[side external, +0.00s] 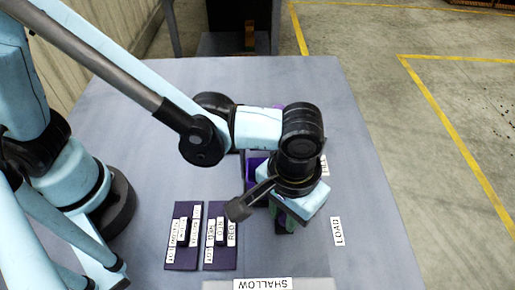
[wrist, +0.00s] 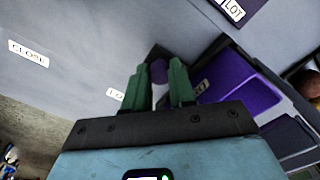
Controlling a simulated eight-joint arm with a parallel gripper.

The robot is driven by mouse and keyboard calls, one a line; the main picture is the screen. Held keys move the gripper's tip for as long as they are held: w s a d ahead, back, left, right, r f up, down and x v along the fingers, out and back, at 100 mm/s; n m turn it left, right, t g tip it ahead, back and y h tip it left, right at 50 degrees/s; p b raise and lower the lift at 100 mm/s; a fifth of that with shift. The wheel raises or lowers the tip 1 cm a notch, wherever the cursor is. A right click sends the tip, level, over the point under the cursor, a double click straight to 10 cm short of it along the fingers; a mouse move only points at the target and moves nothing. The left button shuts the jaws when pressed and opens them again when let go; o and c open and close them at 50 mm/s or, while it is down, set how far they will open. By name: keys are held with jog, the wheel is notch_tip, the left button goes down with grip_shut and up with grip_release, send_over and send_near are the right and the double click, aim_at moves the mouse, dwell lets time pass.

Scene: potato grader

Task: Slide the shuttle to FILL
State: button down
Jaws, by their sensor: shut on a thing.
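The purple shuttle (wrist: 245,88) is an open tray with a white label on its near edge. In the side view a part of the shuttle (side external: 256,164) shows behind my wrist, which hides the rest. The join between knob and tray is hidden. In the side view my gripper (side external: 287,222) is low over the table, near the LOAD label (side external: 338,231). A partly hidden label, likely FILL (side external: 324,165), lies farther back.
Two dark panels (side external: 183,236) (side external: 220,238) with labels and black sliders lie left of my gripper. A SHALLOW label (side external: 262,284) is at the front edge. A dark bin (wrist: 288,137) and brownish round things (wrist: 309,82) are beyond the shuttle. The table's right side is clear.

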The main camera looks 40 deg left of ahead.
jog(key=shift+w+a, duration=1.1)
jog(key=c, duration=0.9)
grip_release()
notch_tip(320, 180, up, 12)
jog(key=shift+r, duration=0.1)
